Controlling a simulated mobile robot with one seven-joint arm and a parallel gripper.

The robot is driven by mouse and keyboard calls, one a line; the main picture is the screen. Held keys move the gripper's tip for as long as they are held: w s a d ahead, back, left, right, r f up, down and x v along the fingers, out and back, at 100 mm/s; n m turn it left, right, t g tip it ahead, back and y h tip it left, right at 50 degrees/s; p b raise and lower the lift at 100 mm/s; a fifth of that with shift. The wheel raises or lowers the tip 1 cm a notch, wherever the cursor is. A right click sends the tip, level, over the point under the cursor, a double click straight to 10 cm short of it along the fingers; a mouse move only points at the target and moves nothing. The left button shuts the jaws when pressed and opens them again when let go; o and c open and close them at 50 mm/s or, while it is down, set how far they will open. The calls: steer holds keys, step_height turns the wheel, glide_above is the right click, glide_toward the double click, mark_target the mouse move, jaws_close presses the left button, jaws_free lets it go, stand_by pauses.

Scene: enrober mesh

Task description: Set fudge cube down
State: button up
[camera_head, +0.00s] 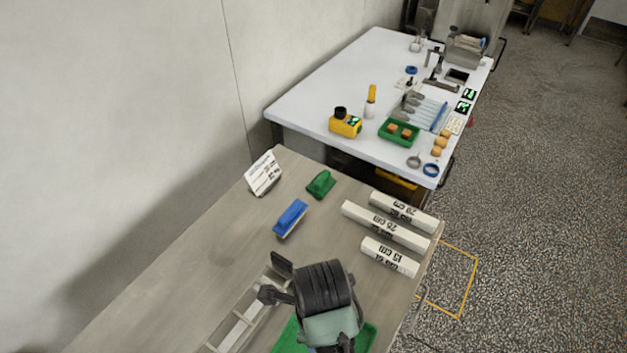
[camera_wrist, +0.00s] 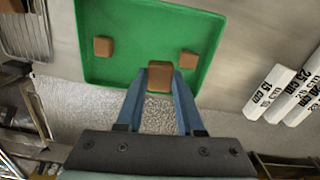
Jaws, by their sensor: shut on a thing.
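My gripper (camera_wrist: 160,88) has its two blue fingers shut on a brown fudge cube (camera_wrist: 160,76) in the wrist view. The held cube overlaps the near edge of a green tray (camera_wrist: 142,22); its height above the tray cannot be told. Two other brown cubes lie in that tray, one on the left (camera_wrist: 103,46) and one on the right (camera_wrist: 188,59). In the head view my arm hides most of the green tray (camera_head: 285,341), and the held cube and fingertips are hidden.
A metal-framed rack (camera_head: 240,322) lies left of my arm. White bars marked in cm (camera_head: 390,257) lie to the right. A blue brush (camera_head: 290,217), a green brush (camera_head: 321,184) and a white sign (camera_head: 263,174) stand farther back. A cluttered white table (camera_head: 320,85) is beyond.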

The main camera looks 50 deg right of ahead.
steer(key=shift+s+d+f+m, duration=0.15)
steer(key=shift+s+m, duration=0.05)
steer(key=shift+m, duration=0.2)
step_height(320, 180, down, 10)
steer(key=shift+r+p, duration=0.15)
steer(key=shift+p, duration=0.25)
steer(key=o, duration=1)
step_height(320, 180, up, 12)
steer(key=shift+r, duration=0.1)
